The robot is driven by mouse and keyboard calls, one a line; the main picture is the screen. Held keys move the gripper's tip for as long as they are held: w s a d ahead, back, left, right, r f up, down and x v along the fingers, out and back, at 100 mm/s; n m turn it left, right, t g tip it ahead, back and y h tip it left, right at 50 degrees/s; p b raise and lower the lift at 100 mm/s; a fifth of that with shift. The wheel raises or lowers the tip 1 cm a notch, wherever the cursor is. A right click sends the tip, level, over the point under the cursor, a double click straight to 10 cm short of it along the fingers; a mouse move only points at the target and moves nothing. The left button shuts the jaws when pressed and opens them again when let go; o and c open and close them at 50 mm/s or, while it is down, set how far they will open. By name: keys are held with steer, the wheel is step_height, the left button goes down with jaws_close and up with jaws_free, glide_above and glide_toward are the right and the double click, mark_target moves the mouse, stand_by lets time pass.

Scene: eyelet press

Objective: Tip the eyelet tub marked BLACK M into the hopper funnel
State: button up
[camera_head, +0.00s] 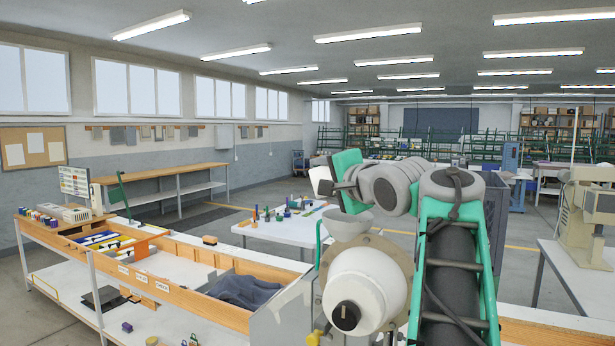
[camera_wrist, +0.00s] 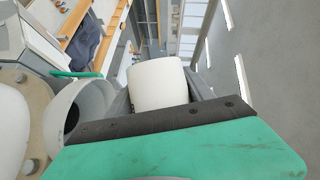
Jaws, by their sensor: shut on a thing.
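A white tub (camera_head: 321,181) is held by my gripper (camera_head: 341,187), above and to the left of the pale grey hopper funnel (camera_head: 349,225). It looks tilted in the head view. In the wrist view the white tub (camera_wrist: 158,84) sits between the two grey fingers, and the funnel (camera_wrist: 82,112) opens beside them on the left. The tub and funnel look apart.
The press with its large white round housing (camera_head: 364,292) stands under the funnel. A green curved rod (camera_head: 318,243) rises left of the funnel. A bench with wooden-sided bins (camera_head: 170,262) and dark cloth (camera_head: 243,289) lies left. A white table (camera_head: 285,231) with small coloured items stands behind.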

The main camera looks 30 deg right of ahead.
steer(key=shift+w+r+n, duration=0.15)
steer(key=shift+n, duration=0.15)
steer(key=n, duration=0.1)
steer(key=n+g, duration=0.1)
steer(key=b, duration=0.1)
steer(key=shift+s+a+r+n+h, duration=0.1)
steer(key=shift+s+a+n+h, duration=0.2)
steer(key=shift+n, duration=0.1)
steer(key=shift+w+n+g+h+b, duration=0.15)
steer(key=shift+n+g+h+b, duration=0.15)
steer(key=shift+n+g+b, duration=0.5)
steer(key=shift+w+n+h, duration=0.1)
steer(key=shift+n+h, duration=0.2)
steer(key=shift+n, duration=0.4)
steer(key=shift+d+f+n+g+h+b, duration=0.3)
steer(key=shift+f+n+g+b, duration=0.1)
steer(key=shift+f+n+g, duration=0.15)
steer(key=shift+s+d+n+h+b, duration=0.1)
steer(key=shift+s+n+h+b, duration=0.2)
steer(key=shift+n+b, duration=0.3)
steer(key=shift+d+f+n+g+h+b, duration=0.2)
steer(key=shift+n+g+h+b, duration=0.35)
steer(key=shift+b, duration=0.65)
steer(key=shift+s+d+r+n+b, duration=0.15)
steer(key=shift+r+n+b, duration=0.05)
steer(key=shift+n+b, duration=0.2)
steer(key=shift+s+r, duration=0.1)
